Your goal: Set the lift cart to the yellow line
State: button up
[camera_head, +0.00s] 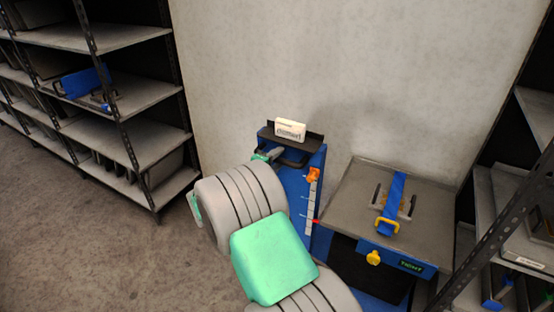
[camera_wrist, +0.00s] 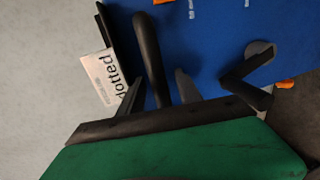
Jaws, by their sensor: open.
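The lift cart has a blue upright (camera_head: 320,165) with a black push handle (camera_head: 291,160) and a flat grey platform (camera_head: 343,203). A pale scale strip (camera_head: 309,200) runs down the upright, with an orange pointer (camera_head: 314,174) near its top and a red mark (camera_head: 316,221) lower down. I cannot make out a yellow line on it. My gripper (camera_head: 264,158) is at the handle's left end. In the wrist view its open fingers (camera_wrist: 159,92) stand either side of the black handle bar (camera_wrist: 149,50); contact is unclear. A black lever (camera_wrist: 247,78) with a grey pivot is to the right.
A metal die (camera_head: 405,205) with a blue strap and yellow handle lies on the platform; a yellow knob (camera_head: 373,258) is below. Shelves (camera_head: 130,95) flank both sides; open floor (camera_head: 70,220) lies left.

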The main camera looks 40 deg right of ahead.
grip_shut()
dwell(0.3)
dwell(1.1)
